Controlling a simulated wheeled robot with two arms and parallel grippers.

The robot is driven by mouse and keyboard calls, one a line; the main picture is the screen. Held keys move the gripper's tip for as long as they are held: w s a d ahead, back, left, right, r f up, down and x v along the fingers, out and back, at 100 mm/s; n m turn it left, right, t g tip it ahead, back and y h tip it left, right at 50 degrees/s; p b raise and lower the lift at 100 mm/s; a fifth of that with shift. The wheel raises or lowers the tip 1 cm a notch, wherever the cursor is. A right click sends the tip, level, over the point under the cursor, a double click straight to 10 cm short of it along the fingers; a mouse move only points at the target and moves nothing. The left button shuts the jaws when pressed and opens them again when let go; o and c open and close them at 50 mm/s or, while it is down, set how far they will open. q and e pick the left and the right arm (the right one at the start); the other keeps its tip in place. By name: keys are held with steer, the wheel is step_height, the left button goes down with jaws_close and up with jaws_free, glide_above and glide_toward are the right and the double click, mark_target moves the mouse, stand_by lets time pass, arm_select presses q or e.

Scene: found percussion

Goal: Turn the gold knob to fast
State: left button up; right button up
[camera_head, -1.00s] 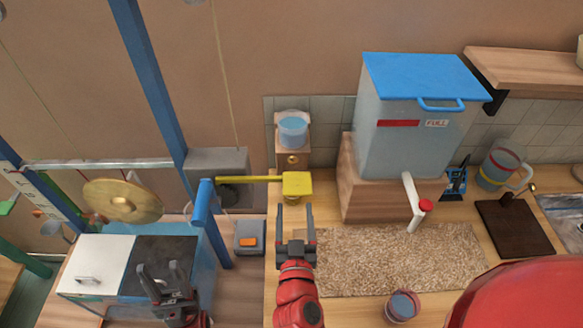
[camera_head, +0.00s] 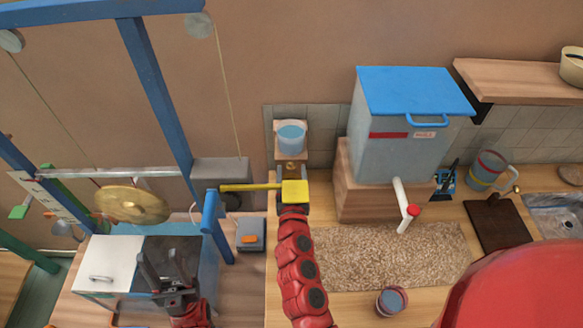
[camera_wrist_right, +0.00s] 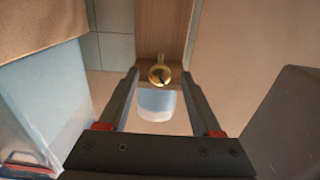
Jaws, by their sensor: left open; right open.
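The gold knob (camera_head: 291,166) sits on the front of a wooden block, under a clear cup of blue water (camera_head: 291,135). In the right wrist view the knob (camera_wrist_right: 159,76) is round, has a dark mark, and appears between the fingertips of my open right gripper (camera_wrist_right: 160,72). I cannot tell whether the fingers touch it. My left gripper (camera_head: 166,262) is open and empty over the white and dark cabinet. I cannot read any speed marking.
A lidded tank (camera_head: 398,140) stands to the right on a wooden stand. A beige mat (camera_head: 385,255) and a small cup (camera_head: 391,301) lie in front. A gold gong (camera_head: 131,205) hangs at left.

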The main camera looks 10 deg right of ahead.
steer(key=shift+w+d, duration=0.1)
steer(key=shift+w, duration=0.15)
jaws_close()
